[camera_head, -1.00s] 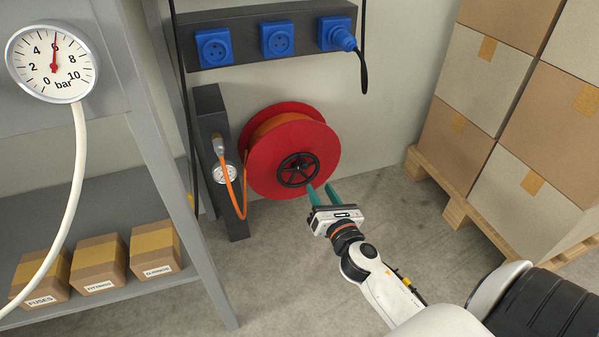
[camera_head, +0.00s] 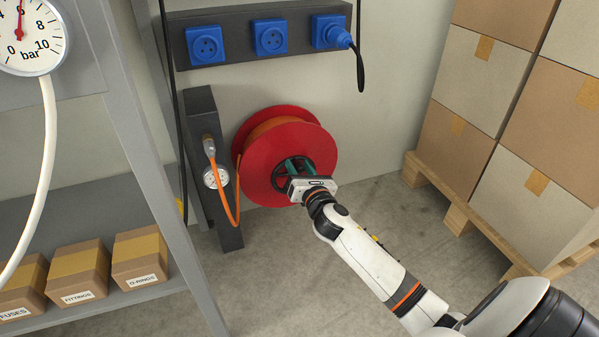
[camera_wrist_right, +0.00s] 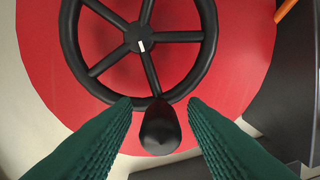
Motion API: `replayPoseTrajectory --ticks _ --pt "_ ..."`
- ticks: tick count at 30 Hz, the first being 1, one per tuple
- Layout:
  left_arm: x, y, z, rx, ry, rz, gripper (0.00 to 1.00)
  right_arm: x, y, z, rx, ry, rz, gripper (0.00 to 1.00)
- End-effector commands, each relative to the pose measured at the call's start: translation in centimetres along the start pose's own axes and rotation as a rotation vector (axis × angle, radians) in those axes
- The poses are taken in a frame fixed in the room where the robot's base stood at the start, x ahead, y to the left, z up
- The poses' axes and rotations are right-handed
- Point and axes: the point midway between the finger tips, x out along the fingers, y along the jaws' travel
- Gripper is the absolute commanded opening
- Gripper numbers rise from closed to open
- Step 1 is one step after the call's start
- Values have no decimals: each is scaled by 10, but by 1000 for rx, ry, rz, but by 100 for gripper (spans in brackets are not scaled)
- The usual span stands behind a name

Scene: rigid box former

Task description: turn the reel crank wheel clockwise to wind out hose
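The red hose reel (camera_head: 262,153), wound with orange hose, stands against the wall. Its black crank wheel (camera_wrist_right: 141,38) has spokes, a hub with a white mark, and a dark handle knob (camera_wrist_right: 160,128) at the rim's bottom in the right wrist view. My right gripper (camera_head: 298,166) is at the front of the wheel, partly hiding it in the head view. Its green fingers (camera_wrist_right: 160,118) are open, one on each side of the knob, with gaps visible. My left gripper is not in view.
A dark post (camera_head: 203,115) with a small gauge and an orange hose stands left of the reel. A grey shelf (camera_head: 150,190) with small boxes is further left. Stacked cartons (camera_head: 485,110) on a pallet stand right. Blue sockets (camera_head: 270,38) are above.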

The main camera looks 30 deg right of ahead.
Motion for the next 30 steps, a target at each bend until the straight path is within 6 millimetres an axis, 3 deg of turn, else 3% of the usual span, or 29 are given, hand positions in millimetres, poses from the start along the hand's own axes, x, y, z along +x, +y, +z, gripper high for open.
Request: replayPoseTrajectory --ticks 8,15,30 --pt "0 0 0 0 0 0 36 1 0 0 -1 -1 0 39" --pt "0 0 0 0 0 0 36 1 0 0 -1 0 0 0" --pt "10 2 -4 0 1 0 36 1 6 -4 118 0 0 0"
